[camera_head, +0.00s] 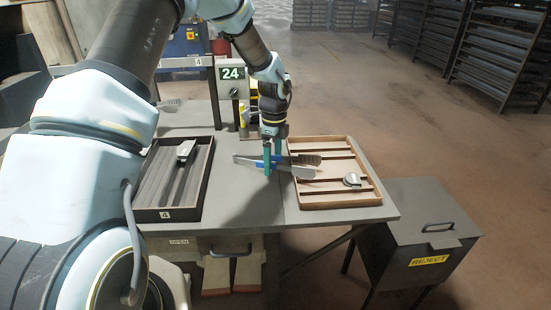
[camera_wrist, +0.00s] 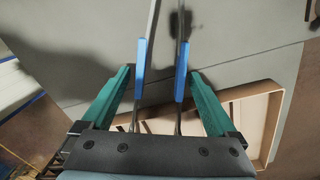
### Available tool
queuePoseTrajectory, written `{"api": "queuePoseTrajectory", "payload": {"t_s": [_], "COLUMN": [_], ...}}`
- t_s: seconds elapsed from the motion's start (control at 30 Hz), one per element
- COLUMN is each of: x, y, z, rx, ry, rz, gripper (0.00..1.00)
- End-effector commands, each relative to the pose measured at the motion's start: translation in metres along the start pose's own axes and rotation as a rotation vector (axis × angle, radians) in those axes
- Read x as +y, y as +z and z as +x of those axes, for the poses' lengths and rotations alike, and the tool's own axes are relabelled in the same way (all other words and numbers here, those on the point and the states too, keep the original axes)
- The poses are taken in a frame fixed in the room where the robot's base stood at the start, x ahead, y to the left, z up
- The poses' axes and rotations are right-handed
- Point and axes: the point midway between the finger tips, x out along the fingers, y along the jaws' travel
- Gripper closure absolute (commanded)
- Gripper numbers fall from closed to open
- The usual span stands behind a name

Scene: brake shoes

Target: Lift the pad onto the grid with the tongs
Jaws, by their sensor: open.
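Metal tongs (camera_head: 249,160) with blue grips lie level above the table's middle, their broad ends reaching over the left edge of the wooden tray. In the wrist view the two blue-gripped arms of the tongs (camera_wrist: 140,60) run between my teal fingers. My gripper (camera_head: 272,164) is open around the tongs, fingertips close beside the blue grips; contact is unclear. A grey metal pad (camera_head: 351,180) lies in the slatted wooden tray (camera_head: 345,201) at right. Another grey metal piece (camera_head: 184,150) lies on the dark ribbed tray (camera_head: 166,214) at left. Which tray is the grid is unclear.
The grey table (camera_head: 240,209) is bare between the trays. A post with a "24" sign (camera_head: 231,73) stands behind. A reject bin (camera_head: 425,235) stands to the right of the table. Shelves (camera_head: 497,55) stand far back.

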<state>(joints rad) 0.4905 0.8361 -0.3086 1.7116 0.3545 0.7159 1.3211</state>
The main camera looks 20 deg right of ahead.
Motion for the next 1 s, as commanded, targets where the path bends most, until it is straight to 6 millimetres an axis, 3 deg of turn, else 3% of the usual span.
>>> {"api": "queuePoseTrajectory", "payload": {"t_s": [0.07,0.8,1.0], "x": [0.0,0.0,0.0], "y": [0.0,0.0001,0.0001], "z": [-0.0001,-0.0002,-0.0003], "rx": [0.0,0.0,0.0], "ry": [0.0,0.0,0.0], "rz": [0.0,0.0,0.0], "gripper": [0.17,1.0,1.0]}}
